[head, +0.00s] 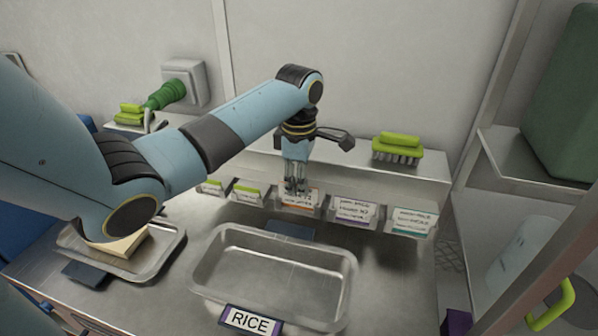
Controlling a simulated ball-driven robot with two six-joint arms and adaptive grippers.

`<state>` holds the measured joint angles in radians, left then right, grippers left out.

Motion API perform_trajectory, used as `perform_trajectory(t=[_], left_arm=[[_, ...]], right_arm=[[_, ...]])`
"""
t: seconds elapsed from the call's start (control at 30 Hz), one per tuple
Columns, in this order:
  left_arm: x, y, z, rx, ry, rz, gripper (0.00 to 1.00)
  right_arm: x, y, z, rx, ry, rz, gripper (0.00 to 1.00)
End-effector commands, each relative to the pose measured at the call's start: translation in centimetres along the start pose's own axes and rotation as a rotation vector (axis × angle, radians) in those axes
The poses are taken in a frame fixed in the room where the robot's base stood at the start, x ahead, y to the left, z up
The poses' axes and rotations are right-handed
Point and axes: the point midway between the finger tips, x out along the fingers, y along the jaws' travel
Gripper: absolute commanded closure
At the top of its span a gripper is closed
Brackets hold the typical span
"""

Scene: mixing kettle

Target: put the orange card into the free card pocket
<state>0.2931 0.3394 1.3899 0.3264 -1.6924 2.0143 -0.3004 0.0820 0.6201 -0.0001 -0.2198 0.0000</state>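The orange card (298,205), white with an orange band, is at the middle pocket of the row on the back ledge. It looks upright and low in that pocket. My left gripper (296,190) points down at the card's top edge, its fingers close together and overlapping the card. I cannot tell whether they grip it. To the right, one pocket holds a purple-banded card (352,212) and another a teal-banded card (411,222). My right gripper is not in view.
A metal tray (214,262) with a RICE label (250,320) stands below the pockets. A smaller tray (172,262) with a pale block is at left. A green brush (398,147) sits on the ledge at right. A green plug (165,95) is in the wall socket.

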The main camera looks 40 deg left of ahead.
Motion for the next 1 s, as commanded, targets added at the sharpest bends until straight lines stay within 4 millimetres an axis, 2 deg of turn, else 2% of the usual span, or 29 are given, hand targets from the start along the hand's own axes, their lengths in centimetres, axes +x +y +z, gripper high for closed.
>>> perform_trajectory(t=[0.2, 0.93, 1.0], left_arm=[[0.63, 0.0, 0.02, 0.001, 0.0, 0.001, 1.0], [0.99, 0.0, -0.01, 0.0, 0.0, 0.003, 1.0], [0.99, 0.0, -0.01, 0.0, 0.0, 0.003, 0.9]], right_arm=[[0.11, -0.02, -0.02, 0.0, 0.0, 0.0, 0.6], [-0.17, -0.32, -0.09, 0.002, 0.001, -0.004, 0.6], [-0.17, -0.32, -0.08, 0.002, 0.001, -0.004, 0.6]])
